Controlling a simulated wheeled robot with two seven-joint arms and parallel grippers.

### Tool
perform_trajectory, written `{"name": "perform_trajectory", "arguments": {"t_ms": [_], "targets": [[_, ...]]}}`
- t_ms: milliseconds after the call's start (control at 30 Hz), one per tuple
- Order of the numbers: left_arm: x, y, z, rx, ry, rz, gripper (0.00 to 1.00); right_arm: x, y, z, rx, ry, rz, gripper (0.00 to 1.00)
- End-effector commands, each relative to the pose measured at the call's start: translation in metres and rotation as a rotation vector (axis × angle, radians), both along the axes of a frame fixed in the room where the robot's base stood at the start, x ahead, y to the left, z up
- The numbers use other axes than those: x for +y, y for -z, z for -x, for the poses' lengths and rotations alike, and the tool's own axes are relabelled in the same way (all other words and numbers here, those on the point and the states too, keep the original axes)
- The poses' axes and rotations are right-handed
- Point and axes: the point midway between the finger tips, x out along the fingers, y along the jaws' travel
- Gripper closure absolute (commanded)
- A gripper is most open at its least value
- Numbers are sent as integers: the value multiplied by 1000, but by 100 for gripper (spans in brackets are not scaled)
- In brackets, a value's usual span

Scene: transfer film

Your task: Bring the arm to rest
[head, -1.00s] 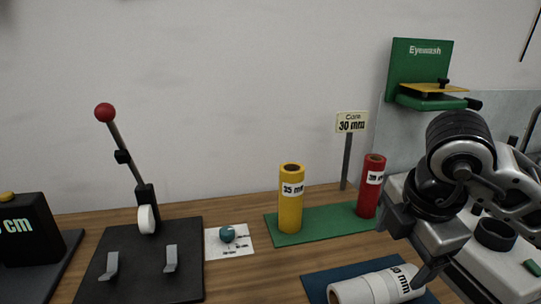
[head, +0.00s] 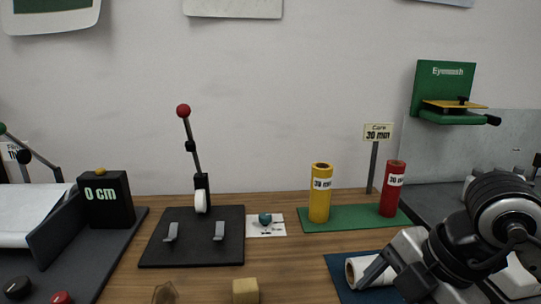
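My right arm comes in from the right, and its gripper (head: 387,277) is low over the blue mat (head: 337,264). One finger slants down in front of a white roll (head: 356,270) lying on that mat. The roll's open left end shows; the rest is largely hidden by the gripper. I cannot tell whether the fingers are apart or touch the roll. My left gripper is not in view.
A yellow roll (head: 320,200) and a red roll (head: 391,200) stand on a green mat (head: 350,216), with a "Core 30 mm" sign (head: 378,132) behind. Left are a red-knobbed lever (head: 195,150) on a black base (head: 190,253) and a black "0 cm" block (head: 107,205). A wooden block (head: 245,291) sits in front.

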Motion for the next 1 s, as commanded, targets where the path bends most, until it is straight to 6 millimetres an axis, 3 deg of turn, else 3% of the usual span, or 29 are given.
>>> {"name": "perform_trajectory", "arguments": {"t_ms": [133, 233, 333, 400, 467, 533, 600, 667, 767, 867, 900, 1000], "targets": [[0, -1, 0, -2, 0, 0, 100, 51, -3, 19, 1, -186, -235, 19], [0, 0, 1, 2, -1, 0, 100, 89, -16, 36, -17, -310, -459, 19], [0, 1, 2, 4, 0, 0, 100, 127, -46, 53, -68, -406, -768, 19], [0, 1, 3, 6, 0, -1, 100, 145, -79, 60, -135, -418, -1030, 19], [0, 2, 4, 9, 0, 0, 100, 149, -108, 58, -212, -372, -1249, 19], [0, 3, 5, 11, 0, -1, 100, 141, -138, 46, -311, -251, -1470, 19], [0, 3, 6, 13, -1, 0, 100, 122, -157, 25, -416, -63, -1643, 19], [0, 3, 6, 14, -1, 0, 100, 99, -161, 2, -498, 147, -1740, 19], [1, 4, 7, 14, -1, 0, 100, 53, -139, -36, -603, 559, -1779, 19], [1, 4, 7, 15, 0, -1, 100, 8, -85, -61, -633, 989, -1657, 19], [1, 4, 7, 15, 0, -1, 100, -7, -58, -65, -622, 1140, -1576, 19], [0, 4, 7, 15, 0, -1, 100, -35, 13, -58, -539, 1446, -1321, 19]]}}
